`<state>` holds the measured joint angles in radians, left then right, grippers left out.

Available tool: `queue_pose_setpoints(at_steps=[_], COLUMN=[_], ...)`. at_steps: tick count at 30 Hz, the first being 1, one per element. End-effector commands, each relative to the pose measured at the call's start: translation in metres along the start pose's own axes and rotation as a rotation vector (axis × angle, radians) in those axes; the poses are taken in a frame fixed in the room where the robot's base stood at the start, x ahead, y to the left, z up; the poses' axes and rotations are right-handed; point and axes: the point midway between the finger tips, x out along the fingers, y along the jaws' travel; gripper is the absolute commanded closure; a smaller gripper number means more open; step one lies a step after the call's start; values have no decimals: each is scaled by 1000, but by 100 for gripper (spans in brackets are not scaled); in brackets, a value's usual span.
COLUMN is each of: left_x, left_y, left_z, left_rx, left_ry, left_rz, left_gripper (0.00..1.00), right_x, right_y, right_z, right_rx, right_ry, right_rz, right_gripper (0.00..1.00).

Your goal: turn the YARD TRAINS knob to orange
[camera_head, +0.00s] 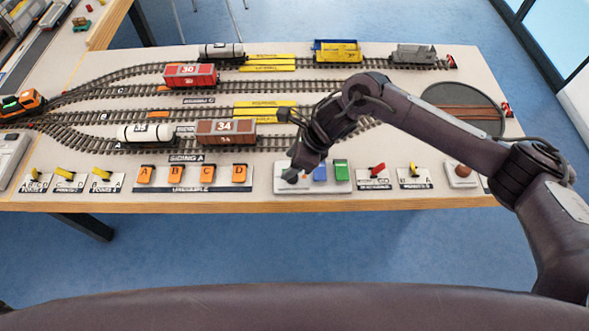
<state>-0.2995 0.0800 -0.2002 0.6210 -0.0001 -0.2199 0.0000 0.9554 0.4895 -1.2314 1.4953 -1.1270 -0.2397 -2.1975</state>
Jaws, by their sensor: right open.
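A pale control panel (312,186) lies near the table's front edge. It carries a blue block (320,174) and a green block (341,171). A small bit of orange shows at the left of the blue block, mostly covered. My right gripper (291,173) is open and points down over the left part of this panel. Its dark fingers and wrist cover what stands there. The YARD TRAINS lettering cannot be read, and I cannot make out the knob or its pointing direction behind the gripper. My left gripper is not in view.
Orange tabs lettered A to D (193,175) and yellow levers (66,174) stand left of the panel. A red lever (377,171) and a dark red round knob (463,170) are on its right. Tracks with wagons, including a brown wagon (226,132), lie behind, beside a turntable (464,109).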

Motion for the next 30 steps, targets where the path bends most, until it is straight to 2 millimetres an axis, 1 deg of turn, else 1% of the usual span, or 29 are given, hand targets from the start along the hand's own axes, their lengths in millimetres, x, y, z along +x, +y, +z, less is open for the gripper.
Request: queue_pose_setpoints(at_steps=[1,3,5,7,10,18,21,25,30], left_x=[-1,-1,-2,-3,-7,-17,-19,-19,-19], left_y=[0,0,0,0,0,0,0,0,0], left_z=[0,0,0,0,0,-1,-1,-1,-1], left_rx=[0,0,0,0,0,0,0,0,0], left_ry=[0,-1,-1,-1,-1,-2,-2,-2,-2], left_rz=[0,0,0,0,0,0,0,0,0], left_gripper=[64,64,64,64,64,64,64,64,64], right_x=[-9,-16,-19,-17,-6,37,48,55,57], right_y=[-8,-12,-14,-14,-14,-12,-12,-12,-12], right_z=[-10,-21,-26,-29,-30,-33,-35,-35,-36], right_rx=[-68,-137,-171,-189,-192,-190,-189,-191,-191], right_ry=[37,71,87,96,96,95,95,94,94], right_rz=[6,24,35,43,46,43,43,41,40], right_gripper=[49,49,49,49,49,49,49,49,49])
